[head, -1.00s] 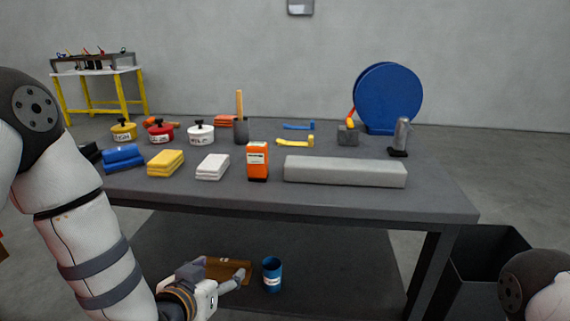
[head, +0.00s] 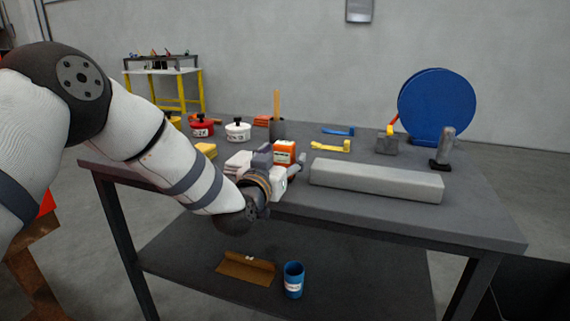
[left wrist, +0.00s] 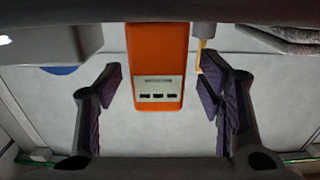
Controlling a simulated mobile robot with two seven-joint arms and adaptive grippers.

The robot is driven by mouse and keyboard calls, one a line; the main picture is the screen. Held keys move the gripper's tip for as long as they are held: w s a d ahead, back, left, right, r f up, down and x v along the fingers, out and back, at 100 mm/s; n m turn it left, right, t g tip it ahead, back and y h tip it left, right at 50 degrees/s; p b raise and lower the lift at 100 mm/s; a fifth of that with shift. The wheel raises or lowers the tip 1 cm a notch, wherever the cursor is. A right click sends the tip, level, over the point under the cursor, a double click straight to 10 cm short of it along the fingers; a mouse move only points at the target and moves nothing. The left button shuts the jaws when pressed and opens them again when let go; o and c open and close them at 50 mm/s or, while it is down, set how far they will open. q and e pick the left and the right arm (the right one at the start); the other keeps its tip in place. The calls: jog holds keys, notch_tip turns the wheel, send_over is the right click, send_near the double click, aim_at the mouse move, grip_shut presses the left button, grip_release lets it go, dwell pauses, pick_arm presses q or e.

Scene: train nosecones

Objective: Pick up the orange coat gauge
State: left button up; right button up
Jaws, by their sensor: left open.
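The orange coat gauge (head: 284,147) is an upright orange box with a white label, standing near the front edge of the table (head: 480,215). My left gripper (head: 281,164) is at the table's front edge, in front of the gauge, and hides its lower part. In the left wrist view the gauge (left wrist: 157,50) lies in line with the gap between the dark finger pads of my open left gripper (left wrist: 160,84). Clear space shows on both sides, and neither pad appears to touch it. My right gripper is out of view.
A long grey block (head: 376,181) lies close to the right of the gauge. Folded white cloths (head: 238,160) lie close to its left, partly behind my gripper. A dark cup (head: 277,129) and a yellow tool (head: 331,147) are behind it.

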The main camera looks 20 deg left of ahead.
pick_arm(q)
jog(key=shift+w+d, duration=0.1)
jog(key=shift+w, duration=0.65)
jog(key=c, duration=1.4)
jog(key=shift+o, duration=0.2)
jog(key=shift+r, duration=0.1)
